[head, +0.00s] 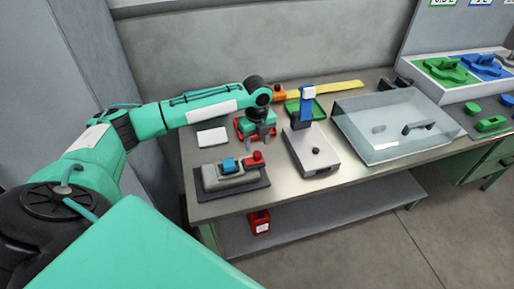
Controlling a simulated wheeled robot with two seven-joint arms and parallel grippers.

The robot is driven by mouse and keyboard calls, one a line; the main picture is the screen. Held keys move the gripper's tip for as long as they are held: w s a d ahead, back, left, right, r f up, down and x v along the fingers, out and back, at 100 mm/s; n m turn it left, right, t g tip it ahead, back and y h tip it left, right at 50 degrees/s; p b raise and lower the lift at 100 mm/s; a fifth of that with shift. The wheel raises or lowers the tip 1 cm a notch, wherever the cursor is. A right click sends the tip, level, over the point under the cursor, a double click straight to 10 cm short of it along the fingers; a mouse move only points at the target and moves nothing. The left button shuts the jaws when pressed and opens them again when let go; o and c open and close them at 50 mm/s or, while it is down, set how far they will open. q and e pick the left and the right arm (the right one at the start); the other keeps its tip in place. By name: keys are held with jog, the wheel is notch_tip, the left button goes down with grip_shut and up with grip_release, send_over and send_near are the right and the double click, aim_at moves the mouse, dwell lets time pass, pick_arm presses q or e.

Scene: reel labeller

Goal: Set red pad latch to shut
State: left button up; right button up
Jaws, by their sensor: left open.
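My left gripper (262,136) reaches in from the left and hangs over the bench, fingers down and apart, with nothing seen between them. A red and green piece (241,125) lies behind and left of its fingers, partly hidden by it. In front of the gripper a grey block (225,180) sits on a dark mat (238,191). It carries a blue part (230,165) and a red part (253,158) with a round top. I cannot tell for certain which red part is the red pad latch, nor its position. My right gripper is not in view.
A grey device with a blue-and-white upright (306,104) stands just right of the gripper. A clear-lidded box (372,125) is farther right. A white card (212,137) lies at left. A yellow strip (340,88) lies behind. A red container (259,222) is on the lower shelf.

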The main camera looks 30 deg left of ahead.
aim_at(257, 153)
pick_arm(q)
jog(key=shift+f+p, duration=0.4)
jog(key=shift+f, duration=2)
grip_shut()
